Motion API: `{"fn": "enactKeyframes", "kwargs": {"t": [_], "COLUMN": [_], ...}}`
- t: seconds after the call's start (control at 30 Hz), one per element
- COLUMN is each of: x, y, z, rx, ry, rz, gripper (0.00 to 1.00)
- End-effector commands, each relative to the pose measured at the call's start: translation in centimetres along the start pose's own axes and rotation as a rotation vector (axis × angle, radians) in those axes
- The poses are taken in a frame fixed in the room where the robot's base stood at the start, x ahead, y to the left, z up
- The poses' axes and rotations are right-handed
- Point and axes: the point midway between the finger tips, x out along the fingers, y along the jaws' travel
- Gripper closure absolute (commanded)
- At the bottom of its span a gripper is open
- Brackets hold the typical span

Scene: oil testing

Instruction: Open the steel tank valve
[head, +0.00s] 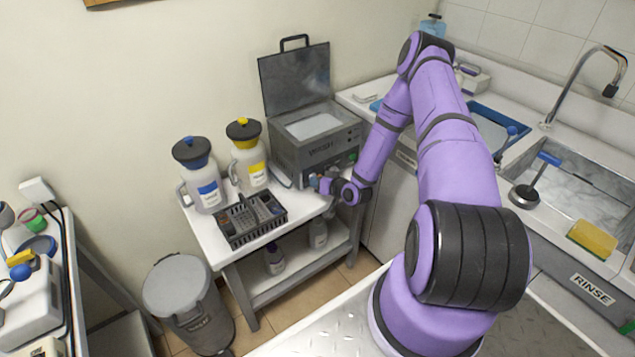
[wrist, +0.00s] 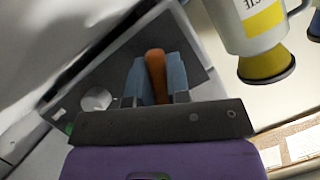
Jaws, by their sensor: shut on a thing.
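The steel tank (head: 300,158) stands at the back right of the small white table, its lid up and its basin open. My gripper (head: 319,184) is low at the tank's front. In the wrist view the tank's grey front (wrist: 105,73) fills the left and middle. There an orange-brown valve handle (wrist: 156,75) lies between the two blue-grey fingers of my gripper (wrist: 157,82), which are shut on it. The valve's body is hidden behind the handle and fingers. In the head view my gripper hides the handle.
A blue-labelled jug (head: 207,192) and a yellow-labelled jug (head: 251,171) stand left of the tank. A dark rack (head: 236,237) sits at the table's front. Bottles stand on the shelf below. A grey bin (head: 190,300) is on the floor. A sink counter (head: 390,158) lies close on the right.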

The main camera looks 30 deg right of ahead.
Motion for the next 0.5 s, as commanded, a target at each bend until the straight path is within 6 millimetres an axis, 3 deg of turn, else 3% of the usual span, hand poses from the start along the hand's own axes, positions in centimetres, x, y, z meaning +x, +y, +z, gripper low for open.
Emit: {"fn": "enactKeyframes", "kwargs": {"t": [0.5], "x": [-0.03], "y": [-0.05], "z": [0.14], "rx": [-0.346], "ry": [-0.004], "rz": [0.142], "gripper": [1.00]}}
